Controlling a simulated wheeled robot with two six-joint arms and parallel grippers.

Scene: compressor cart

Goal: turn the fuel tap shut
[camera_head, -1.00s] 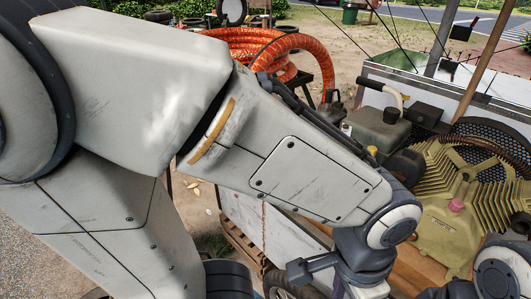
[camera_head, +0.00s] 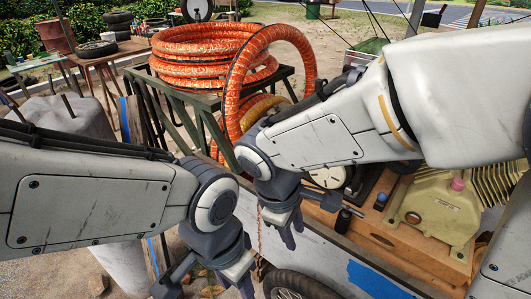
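I cannot make out the fuel tap; my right arm covers much of the engine on the cart. My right gripper (camera_head: 292,228) hangs fingers down over the near edge of the cart, left of the pale yellow compressor block (camera_head: 438,212). Its two dark fingers stand apart with nothing visible between them. My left gripper (camera_head: 236,286) points down at the bottom of the view, beside the cart. Its fingers are partly cut off and hard to read.
Orange hose coils (camera_head: 205,55) lie on a dark green stand (camera_head: 190,103) behind. A wheel (camera_head: 290,286) is below. A grey container (camera_head: 65,118) and a table with tyres are at left.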

